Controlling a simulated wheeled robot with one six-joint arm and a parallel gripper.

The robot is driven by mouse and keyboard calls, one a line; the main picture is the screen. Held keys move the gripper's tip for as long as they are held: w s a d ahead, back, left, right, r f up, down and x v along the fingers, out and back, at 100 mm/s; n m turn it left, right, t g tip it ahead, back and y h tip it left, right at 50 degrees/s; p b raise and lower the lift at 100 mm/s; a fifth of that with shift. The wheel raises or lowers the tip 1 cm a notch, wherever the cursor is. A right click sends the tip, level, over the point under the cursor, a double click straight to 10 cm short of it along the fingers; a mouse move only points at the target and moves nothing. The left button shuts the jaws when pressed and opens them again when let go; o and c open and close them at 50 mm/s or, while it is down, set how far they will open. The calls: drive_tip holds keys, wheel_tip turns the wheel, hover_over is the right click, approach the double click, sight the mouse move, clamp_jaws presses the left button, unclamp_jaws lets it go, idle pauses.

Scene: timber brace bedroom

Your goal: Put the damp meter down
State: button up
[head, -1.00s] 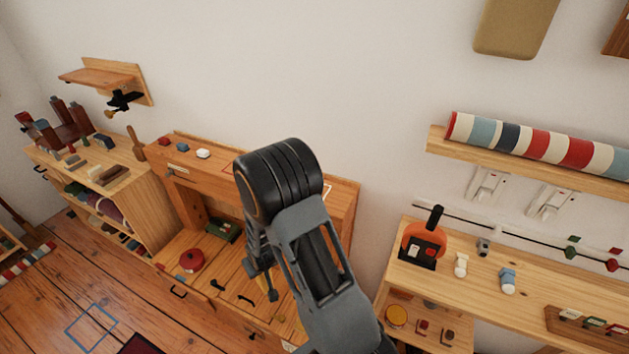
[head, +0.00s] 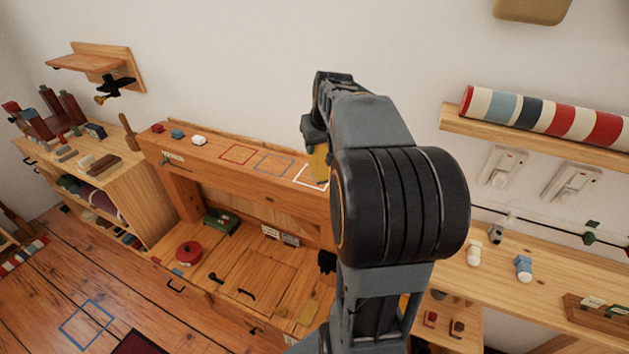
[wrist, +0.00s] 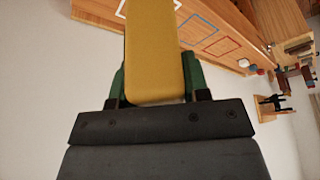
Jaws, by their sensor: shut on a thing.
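My gripper (wrist: 155,88) is shut on the damp meter (wrist: 152,45), a long yellow block with rounded corners, held between its green fingers. In the head view the yellow damp meter (head: 319,165) shows below my gripper, partly hidden by my arm. It appears in front of the white outlined square (head: 308,177) on the desk's raised top ledge (head: 210,155). I cannot tell the gap between the meter and the ledge.
A blue outline (head: 273,165) and a red outline (head: 239,154) on the ledge are empty. The wall is close behind. A striped roll (head: 545,118) lies on a shelf at right.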

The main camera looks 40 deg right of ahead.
drive_tip(key=shift+s+d+r, duration=0.2)
drive_tip(key=shift+s+r, duration=0.15)
drive_tip(key=shift+r, duration=0.2)
drive_tip(key=shift+s+d+r, duration=0.15)
drive_tip(key=shift+s+r, duration=0.15)
drive_tip(key=shift+r, duration=0.2)
drive_tip(key=shift+w+d+r, duration=0.1)
drive_tip(key=shift+d+r, duration=0.05)
drive_tip(key=w+d+f+p, duration=0.5)
drive_tip(key=w+f, duration=0.7)
drive_tip(key=shift+d+f, duration=0.2)
drive_tip(key=shift+f, duration=0.15)
drive_tip(key=shift+w+f, duration=0.1)
drive_tip(key=shift+f, duration=0.15)
drive_tip(key=o, duration=1)
